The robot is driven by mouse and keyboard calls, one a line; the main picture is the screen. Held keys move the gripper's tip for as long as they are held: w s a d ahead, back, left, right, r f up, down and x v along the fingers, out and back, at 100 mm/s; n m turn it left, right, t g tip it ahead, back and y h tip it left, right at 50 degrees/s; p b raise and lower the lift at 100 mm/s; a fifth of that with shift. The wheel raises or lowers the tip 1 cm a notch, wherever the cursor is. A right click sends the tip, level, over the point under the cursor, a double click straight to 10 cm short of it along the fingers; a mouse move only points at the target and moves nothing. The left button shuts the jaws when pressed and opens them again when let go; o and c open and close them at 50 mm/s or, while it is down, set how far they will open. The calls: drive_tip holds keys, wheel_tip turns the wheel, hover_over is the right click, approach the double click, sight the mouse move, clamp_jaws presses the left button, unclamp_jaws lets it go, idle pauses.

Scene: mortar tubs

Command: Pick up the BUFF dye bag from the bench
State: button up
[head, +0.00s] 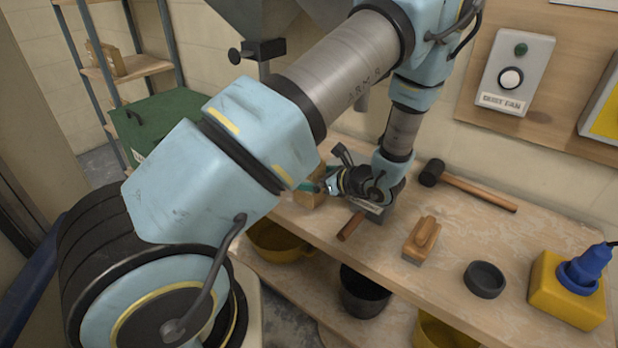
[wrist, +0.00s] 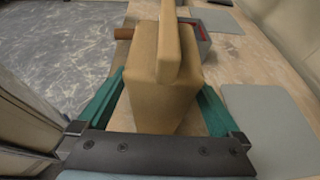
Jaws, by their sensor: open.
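A tan, block-shaped bag (wrist: 150,95) with a raised top fold stands on the bench (wrist: 285,75). No lettering on it is readable, so I cannot tell from a label that it is BUFF. In the head view the tan bag (head: 306,197) is partly hidden by my gripper (head: 320,187) and wrist. In the wrist view my gripper (wrist: 160,85) is open, with one green finger on each side of the bag. A thin gap seems to show at the left finger; I cannot tell whether the right finger touches.
A wooden-handled tool (head: 350,226) lies close to my wrist. A mallet (head: 470,187), wooden float (head: 421,241), dark round dish (head: 485,280) and yellow box (head: 565,300) with a blue plug lie rightward. Tubs stand below. Grey patches (wrist: 265,105) lie beside the bag.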

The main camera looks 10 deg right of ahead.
clamp_jaws()
idle(0.8)
drive_tip(key=shift+r, duration=0.1)
